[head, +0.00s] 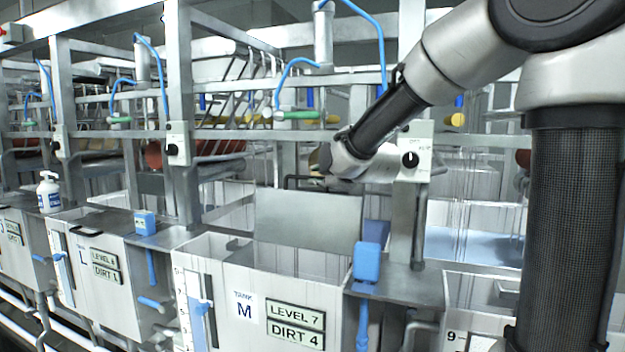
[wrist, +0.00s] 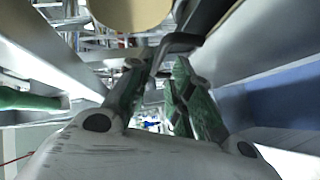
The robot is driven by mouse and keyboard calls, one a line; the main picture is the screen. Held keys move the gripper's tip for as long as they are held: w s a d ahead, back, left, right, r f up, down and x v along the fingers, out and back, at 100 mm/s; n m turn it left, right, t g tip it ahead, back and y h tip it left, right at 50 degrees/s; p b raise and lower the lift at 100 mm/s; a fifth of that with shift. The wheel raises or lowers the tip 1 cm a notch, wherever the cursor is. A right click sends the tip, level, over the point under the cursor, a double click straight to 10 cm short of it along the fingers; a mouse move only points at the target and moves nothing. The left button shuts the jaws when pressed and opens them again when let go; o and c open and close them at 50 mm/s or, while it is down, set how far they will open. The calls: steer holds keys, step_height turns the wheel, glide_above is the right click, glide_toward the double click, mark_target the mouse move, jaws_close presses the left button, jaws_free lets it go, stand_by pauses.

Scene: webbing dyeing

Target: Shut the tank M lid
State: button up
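Tank M (head: 247,337), a pale tank labelled "LEVEL 7" and "DIRT 4", stands at the front centre of the head view. Its lid (head: 308,222) is a grey metal panel, raised nearly upright at the rear of the opening. A dark bar handle (head: 304,179) is at the lid's upper edge. My gripper (wrist: 160,78) is at this handle; in the head view its fingers are mostly hidden by my wrist. In the wrist view, the green-padded fingers are apart, with the dark bent handle (wrist: 182,40) reaching toward the gap between their tips. I cannot tell whether they touch it.
A blue box (head: 367,262) sits on the ledge right of tank M. A control box with a black knob (head: 410,160) is on the post behind. Tank L (head: 100,300) and a white pump bottle (head: 49,192) are at the left. Rails and blue hoses fill the back.

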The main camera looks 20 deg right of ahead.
steer(key=x, duration=0.6)
steer(key=shift+w, duration=0.1)
jaws_close()
